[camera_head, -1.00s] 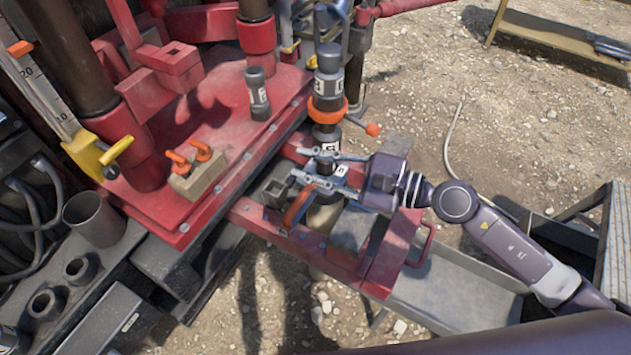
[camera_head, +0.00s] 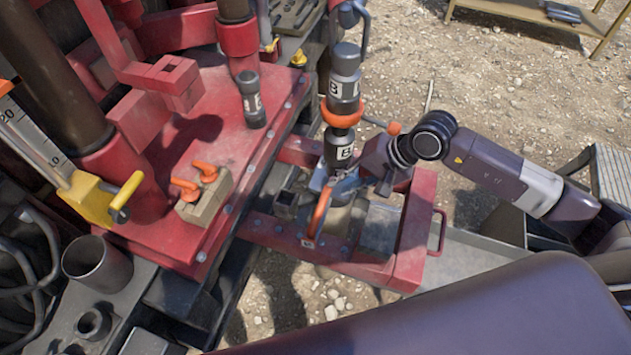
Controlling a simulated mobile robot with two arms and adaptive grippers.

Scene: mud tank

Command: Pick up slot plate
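No part is clearly marked as the slot plate. An orange curved handle (camera_head: 319,212) stands upright on the red frame (camera_head: 272,229), beside the lower end of a dark pipe (camera_head: 345,95) with white B labels; it may belong to the plate. My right gripper (camera_head: 338,188) comes in from the right, with its blue-grey fingers low beside the pipe, just behind and right of the handle. The fingers are small and overlap the metal parts there, so their opening and any contact are unclear. My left gripper is not in view.
A red platform (camera_head: 225,150) carries a tan block (camera_head: 205,198) with orange handles and a short dark cylinder (camera_head: 250,100). A yellow-handled gauge (camera_head: 90,195) stands left. Gravel lies beyond.

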